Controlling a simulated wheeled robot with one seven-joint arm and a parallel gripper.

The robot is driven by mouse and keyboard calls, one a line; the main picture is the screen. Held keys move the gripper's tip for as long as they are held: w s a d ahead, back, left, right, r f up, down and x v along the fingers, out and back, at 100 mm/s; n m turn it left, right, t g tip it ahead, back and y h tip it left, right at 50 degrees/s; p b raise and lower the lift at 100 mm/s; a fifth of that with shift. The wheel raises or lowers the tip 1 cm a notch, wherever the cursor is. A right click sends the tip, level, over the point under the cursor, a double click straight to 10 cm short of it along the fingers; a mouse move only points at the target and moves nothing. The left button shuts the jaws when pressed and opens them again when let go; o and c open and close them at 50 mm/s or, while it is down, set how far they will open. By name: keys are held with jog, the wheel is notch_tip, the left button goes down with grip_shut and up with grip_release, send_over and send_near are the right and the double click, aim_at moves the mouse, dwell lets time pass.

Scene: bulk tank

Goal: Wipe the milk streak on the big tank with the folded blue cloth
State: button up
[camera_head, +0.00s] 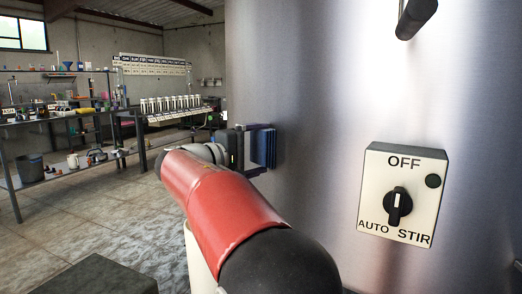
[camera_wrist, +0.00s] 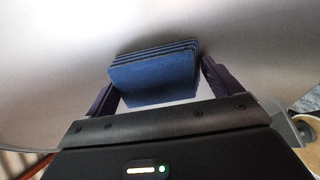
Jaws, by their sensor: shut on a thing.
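The big tank (camera_head: 310,90) is a tall brushed-metal wall that fills the right of the head view. Its curved surface also fills the top of the wrist view (camera_wrist: 60,60). My gripper (camera_head: 262,145) is shut on the folded blue cloth (camera_head: 263,148), close against the tank's left side. In the wrist view the cloth (camera_wrist: 155,78) sits between the two dark fingers, its layered edge toward the tank. I cannot tell whether the cloth touches the metal. No milk streak can be made out in either view; the cloth and gripper may hide it.
A control box (camera_head: 403,195) with a knob marked OFF, AUTO and STIR sticks out from the tank at right. A dark handle (camera_head: 415,15) juts out above it. Shelves with bottles and tools (camera_head: 60,110) stand far left. The tiled floor (camera_head: 120,210) between is mostly clear.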

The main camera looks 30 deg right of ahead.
jog(key=shift+s+a, duration=0.25)
jog(key=shift+a, duration=1)
jog(key=shift+s+a, duration=0.2)
jog(key=shift+a, duration=1.05)
jog(key=shift+s+a, duration=0.15)
jog(key=shift+a, duration=0.6)
jog(key=shift+s+a, duration=0.1)
jog(key=shift+a, duration=0.65)
